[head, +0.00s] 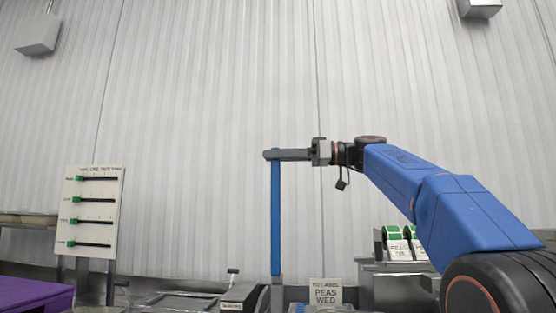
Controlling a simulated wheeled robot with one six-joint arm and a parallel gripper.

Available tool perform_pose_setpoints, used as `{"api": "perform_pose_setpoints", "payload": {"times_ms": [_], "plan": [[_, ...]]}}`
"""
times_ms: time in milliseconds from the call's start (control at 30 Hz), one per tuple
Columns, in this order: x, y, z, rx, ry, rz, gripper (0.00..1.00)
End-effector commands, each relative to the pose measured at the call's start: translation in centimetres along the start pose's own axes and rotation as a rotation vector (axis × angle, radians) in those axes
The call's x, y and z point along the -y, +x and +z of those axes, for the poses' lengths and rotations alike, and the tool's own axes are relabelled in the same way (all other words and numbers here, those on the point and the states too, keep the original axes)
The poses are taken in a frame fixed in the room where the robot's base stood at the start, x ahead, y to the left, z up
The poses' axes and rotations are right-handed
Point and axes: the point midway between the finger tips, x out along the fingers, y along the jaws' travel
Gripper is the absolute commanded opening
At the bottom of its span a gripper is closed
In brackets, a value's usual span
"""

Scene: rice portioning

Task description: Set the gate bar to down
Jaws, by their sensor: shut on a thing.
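The gate bar is a long blue bar (275,220) that stands upright near the middle of the head view. Its lower end meets a grey post (277,292) at the bottom of the picture. My gripper (273,155) comes in level from the right and is shut on the bar's top end. The fingers hide the very tip of the bar.
A white board with several green sliders (93,205) stands at the left above a purple surface (32,292). A sign reading PEAS WED (325,293) is right of the post. Green-and-white label rolls (393,243) sit farther right.

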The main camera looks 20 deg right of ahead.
Motion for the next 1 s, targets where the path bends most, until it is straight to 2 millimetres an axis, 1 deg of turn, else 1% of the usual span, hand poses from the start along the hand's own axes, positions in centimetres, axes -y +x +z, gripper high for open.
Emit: {"api": "perform_pose_setpoints", "payload": {"times_ms": [33,267,400,567,767,1000], "plan": [[1.4,0.0,0.1,0.000,-0.031,0.000,0.00],[6.8,0.0,1.3,0.000,-0.199,0.001,0.00],[9.9,0.0,2.5,0.000,-0.301,0.000,0.00],[13.5,0.0,4.2,0.000,-0.418,-0.001,0.00],[17.6,0.0,7.0,0.000,-0.571,0.000,0.00],[22.1,0.0,11.5,0.000,-0.763,0.000,0.00]]}}
